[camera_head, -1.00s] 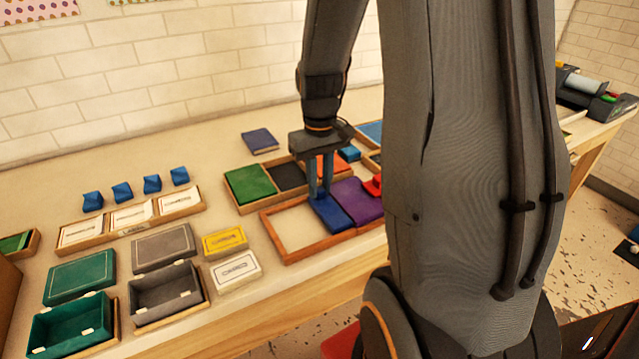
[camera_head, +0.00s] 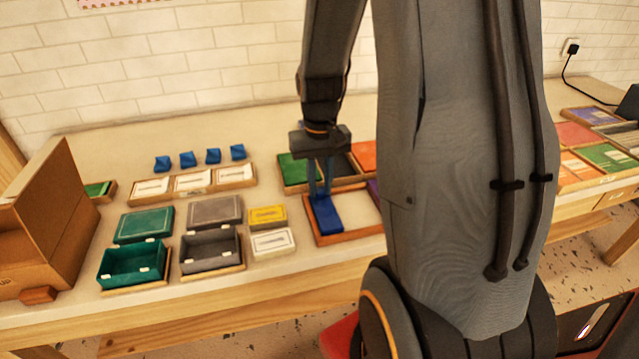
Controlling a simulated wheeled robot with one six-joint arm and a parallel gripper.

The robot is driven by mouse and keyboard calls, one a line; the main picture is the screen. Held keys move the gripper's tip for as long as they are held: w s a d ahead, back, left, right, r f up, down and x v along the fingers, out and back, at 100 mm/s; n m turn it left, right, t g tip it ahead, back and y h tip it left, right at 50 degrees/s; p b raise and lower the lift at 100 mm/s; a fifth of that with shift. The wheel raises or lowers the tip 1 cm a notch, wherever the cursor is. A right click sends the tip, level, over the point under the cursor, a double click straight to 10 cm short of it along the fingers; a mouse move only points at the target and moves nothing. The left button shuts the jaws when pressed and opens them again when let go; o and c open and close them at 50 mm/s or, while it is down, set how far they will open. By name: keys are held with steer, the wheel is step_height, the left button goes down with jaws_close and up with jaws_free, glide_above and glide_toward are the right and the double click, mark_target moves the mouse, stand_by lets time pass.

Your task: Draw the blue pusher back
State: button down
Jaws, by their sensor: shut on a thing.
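The blue pusher (camera_head: 327,216) is a flat blue block at the left end of a shallow wooden tray (camera_head: 350,238). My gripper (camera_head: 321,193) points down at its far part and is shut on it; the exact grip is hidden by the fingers. Bare tray floor shows to the right of the pusher. A sliver of a purple piece (camera_head: 374,187) shows farther right, apart from the pusher; the rest is hidden behind my arm.
A wooden tray with green (camera_head: 296,169) and orange (camera_head: 364,156) panels lies just behind. Yellow (camera_head: 268,216) and white (camera_head: 272,242) boxes stand to the left, beyond them a grey open box (camera_head: 208,252) and a green one (camera_head: 133,262). A brown carton (camera_head: 45,215) stands far left.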

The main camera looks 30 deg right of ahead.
steer(key=shift+w+a, duration=0.1)
steer(key=shift+a, duration=0.05)
steer(key=c, duration=1.6)
jaws_free()
steer(key=shift+a, duration=0.15)
steer(key=shift+o, duration=0.2)
steer(key=shift+r, duration=0.15)
step_height(320, 180, up, 8)
steer(key=shift+f+b, duration=0.25)
steer(key=shift+b, duration=0.45)
steer(key=s+a+f+n, duration=0.1)
steer(key=s+a, duration=0.1)
steer(key=a, duration=0.2)
steer(key=s+a+f+n+t, duration=0.1)
steer(key=s+a+f, duration=0.1)
steer(key=s+a, duration=0.1)
steer(key=s+a+f+n, duration=0.1)
steer(key=s+a, duration=0.2)
steer(key=a, duration=0.2)
steer(key=shift+s+a+f, duration=0.15)
steer(key=shift+a+f, duration=0.1)
steer(key=shift+f, duration=0.15)
steer(key=shift+c, duration=0.4)
